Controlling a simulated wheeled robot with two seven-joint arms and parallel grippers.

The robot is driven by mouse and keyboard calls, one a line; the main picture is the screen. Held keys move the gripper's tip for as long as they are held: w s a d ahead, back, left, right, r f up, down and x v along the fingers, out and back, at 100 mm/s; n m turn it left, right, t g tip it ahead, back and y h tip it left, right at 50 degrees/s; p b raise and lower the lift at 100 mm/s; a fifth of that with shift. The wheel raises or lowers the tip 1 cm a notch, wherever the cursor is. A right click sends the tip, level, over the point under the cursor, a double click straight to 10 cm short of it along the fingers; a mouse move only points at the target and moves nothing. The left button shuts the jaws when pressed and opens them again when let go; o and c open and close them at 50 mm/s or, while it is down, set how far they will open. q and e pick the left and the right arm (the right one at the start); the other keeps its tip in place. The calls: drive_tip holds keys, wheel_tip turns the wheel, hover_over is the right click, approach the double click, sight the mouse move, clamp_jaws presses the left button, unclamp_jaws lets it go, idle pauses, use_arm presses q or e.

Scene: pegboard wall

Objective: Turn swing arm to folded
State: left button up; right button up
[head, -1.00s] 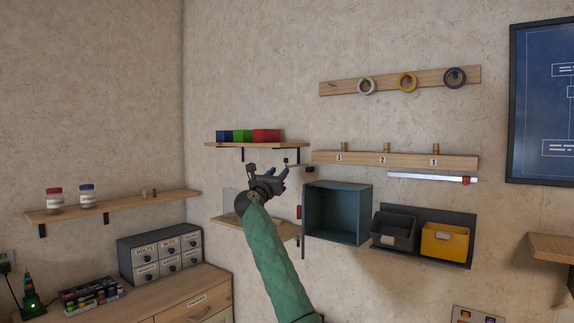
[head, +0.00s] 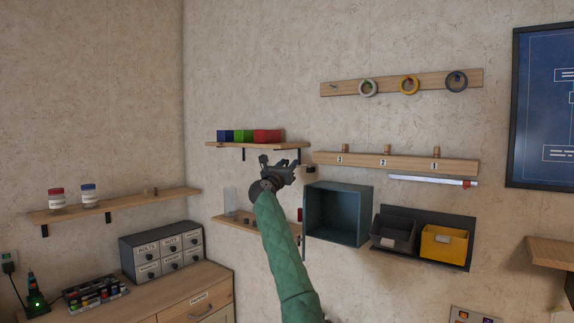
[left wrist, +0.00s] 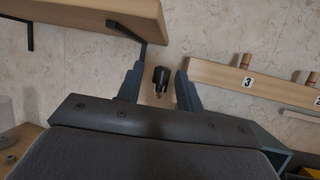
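My left gripper (head: 279,163) is raised in front of the wall, just below the shelf with coloured blocks. In the left wrist view the gripper (left wrist: 158,88) is open, with its two fingers apart. A small black fitting with a thin metal tip (left wrist: 161,77) shows in the gap between the fingers; it looks like part of the swing arm. I cannot tell whether the fingers touch it. In the head view a small dark piece (head: 310,169) shows right of the gripper, and the gripper hides most of the rest. My right gripper is not in view.
The upper shelf (head: 280,147) with its black brackets is close above the gripper. The numbered peg rail (head: 400,162) and the blue-grey open box (head: 338,213) are close on the right. A lower shelf (head: 235,222) is beneath. Bare wall lies left of the gripper.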

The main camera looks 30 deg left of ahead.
use_arm(q)
clamp_jaws()
drive_tip(key=shift+a, duration=0.1)
